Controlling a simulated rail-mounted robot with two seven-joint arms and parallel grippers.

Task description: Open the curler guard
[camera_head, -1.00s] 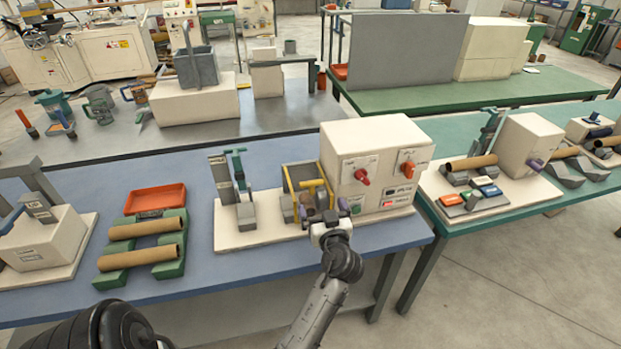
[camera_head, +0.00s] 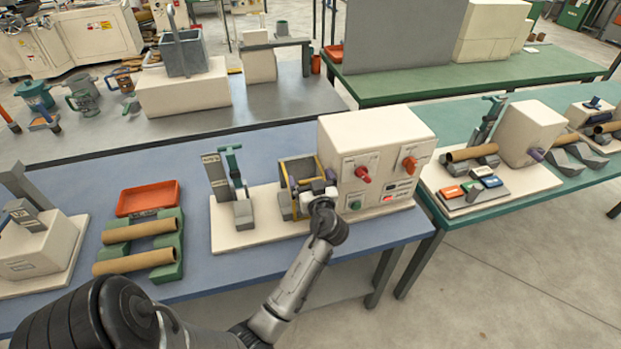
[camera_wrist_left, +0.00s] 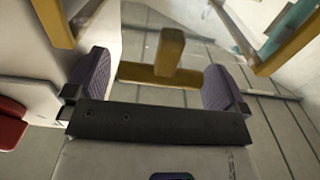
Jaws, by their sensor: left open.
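The curler guard (camera_head: 284,182) is a yellow frame on the bench machine, left of its cream control box (camera_head: 350,140). My left gripper (camera_head: 318,192) is at the guard's front right side and hides part of it. In the left wrist view, its two purple fingers (camera_wrist_left: 158,70) are spread apart. More yellow frame (camera_wrist_left: 290,48) shows at the upper right. My right gripper is out of view.
A green-handled upright fixture (camera_head: 233,165) stands left of the guard. Further left are a green rack (camera_head: 170,225) with cardboard tubes and an orange tray (camera_head: 148,198). The blue bench front (camera_head: 225,275) is clear.

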